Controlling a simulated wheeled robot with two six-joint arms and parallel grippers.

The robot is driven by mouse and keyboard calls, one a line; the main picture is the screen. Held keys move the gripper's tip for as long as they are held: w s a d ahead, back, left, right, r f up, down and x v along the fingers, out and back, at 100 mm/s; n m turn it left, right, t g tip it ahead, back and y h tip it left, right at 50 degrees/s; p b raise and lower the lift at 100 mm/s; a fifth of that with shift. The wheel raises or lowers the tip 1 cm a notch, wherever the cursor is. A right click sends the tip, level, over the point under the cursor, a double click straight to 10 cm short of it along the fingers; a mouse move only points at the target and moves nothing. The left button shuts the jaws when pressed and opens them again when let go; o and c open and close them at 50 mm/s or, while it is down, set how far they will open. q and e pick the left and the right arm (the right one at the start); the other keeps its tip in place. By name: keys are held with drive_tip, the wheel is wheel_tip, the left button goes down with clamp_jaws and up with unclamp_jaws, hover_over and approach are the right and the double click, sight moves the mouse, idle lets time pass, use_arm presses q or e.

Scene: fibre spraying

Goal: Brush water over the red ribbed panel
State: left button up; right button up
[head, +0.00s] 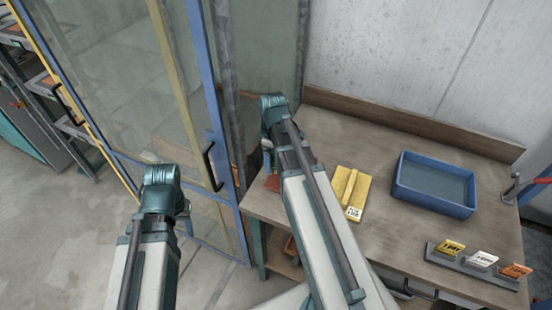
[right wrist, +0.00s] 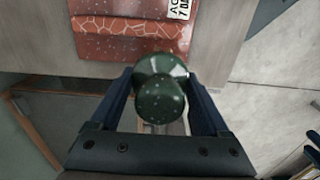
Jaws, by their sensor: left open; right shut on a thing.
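The red ribbed panel (right wrist: 110,52) lies near the table edge at the top of the right wrist view, with pale web-like lines on its raised rib and a label at its upper right. In the head view only a small piece of the panel (head: 272,183) shows beside my right arm. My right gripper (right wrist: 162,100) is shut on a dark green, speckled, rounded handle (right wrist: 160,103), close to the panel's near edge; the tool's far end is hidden. My left gripper (head: 187,226) is off the table at the left, mostly hidden by its wrist, and appears empty.
A yellow ribbed panel (head: 363,188) lies mid-table. A blue tray (head: 447,206) stands at the right, behind a grey rack (head: 470,265) with coloured tags. A blue-framed glass door (head: 205,110) stands close to the table's left edge. The wooden table (head: 400,262) has bare room in front.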

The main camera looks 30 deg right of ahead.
drive_tip(key=shift+r+p, duration=0.85)
drive_tip(key=shift+r, duration=0.35)
use_arm(q)
drive_tip(key=shift+s+d+r, duration=0.1)
drive_tip(key=shift+d+r, duration=0.1)
drive_tip(key=shift+r, duration=0.4)
drive_tip(key=shift+d+r, duration=0.2)
drive_tip(key=shift+r, duration=0.35)
use_arm(e)
drive_tip(key=shift+f, duration=0.15)
drive_tip(key=shift+f+b, duration=0.7)
drive_tip(key=shift+b, duration=0.15)
use_arm(q)
drive_tip(key=shift+f, duration=0.65)
use_arm(e)
drive_tip(key=shift+r, duration=0.1)
drive_tip(key=shift+s+d, duration=0.1)
